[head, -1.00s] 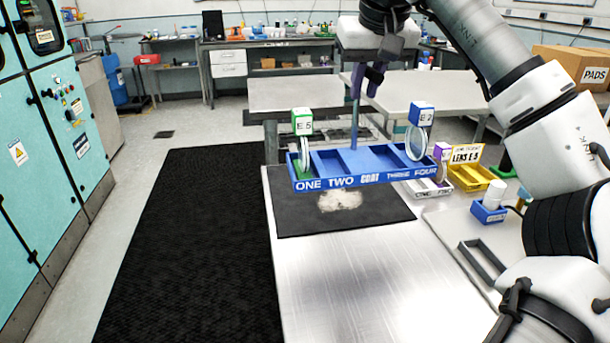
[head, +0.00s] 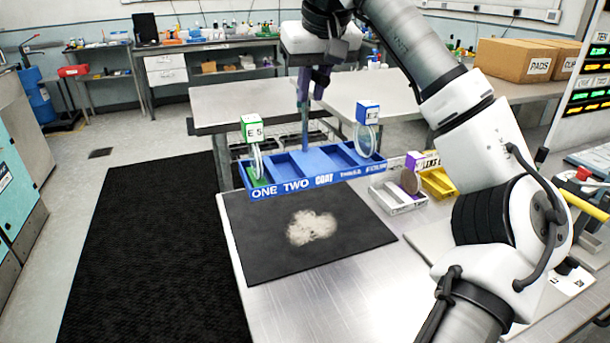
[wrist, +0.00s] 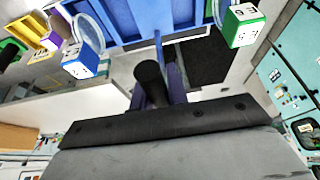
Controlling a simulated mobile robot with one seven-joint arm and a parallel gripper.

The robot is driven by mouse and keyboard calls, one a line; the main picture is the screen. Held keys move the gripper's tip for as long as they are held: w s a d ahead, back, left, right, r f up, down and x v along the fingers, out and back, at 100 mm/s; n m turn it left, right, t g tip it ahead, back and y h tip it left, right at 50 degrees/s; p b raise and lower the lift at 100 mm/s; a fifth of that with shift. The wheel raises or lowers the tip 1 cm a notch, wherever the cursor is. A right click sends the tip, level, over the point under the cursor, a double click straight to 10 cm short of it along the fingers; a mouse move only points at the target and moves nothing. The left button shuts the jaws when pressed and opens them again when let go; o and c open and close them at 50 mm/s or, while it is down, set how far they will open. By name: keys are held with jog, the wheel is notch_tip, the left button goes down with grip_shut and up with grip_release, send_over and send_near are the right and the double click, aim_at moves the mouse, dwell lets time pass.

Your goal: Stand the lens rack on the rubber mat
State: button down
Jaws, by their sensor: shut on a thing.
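My gripper (head: 311,88) is shut on the upright post of the blue lens rack (head: 312,181), which hangs roughly level. The middle compartments look empty. The black rubber mat (head: 350,253) lies on the metal table below, its far edge partly hidden behind the rack. In the wrist view the rack (wrist: 152,18) is beyond my gripper's fingers (wrist: 160,86).
A pale powdery patch (head: 311,227) lies on the mat's middle. To the right stand a small white tray (head: 397,199) with a purple-tagged lens (head: 410,181) and a yellow tray (head: 438,182). Bare metal table (head: 330,300) lies in front of the mat.

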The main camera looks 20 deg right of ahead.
aim_at(312, 160)
notch_tip(312, 160, down, 15)
jog(key=shift+r, duration=0.15)
dwell(0.4)
jog(key=shift+f, duration=0.2)
jog(key=c, duration=1.4)
grip_release()
jog(key=shift+o, duration=0.2)
jog(key=shift+r, duration=0.15)
jog(key=v, duration=1.2)
jog(key=shift+s+a, duration=0.1)
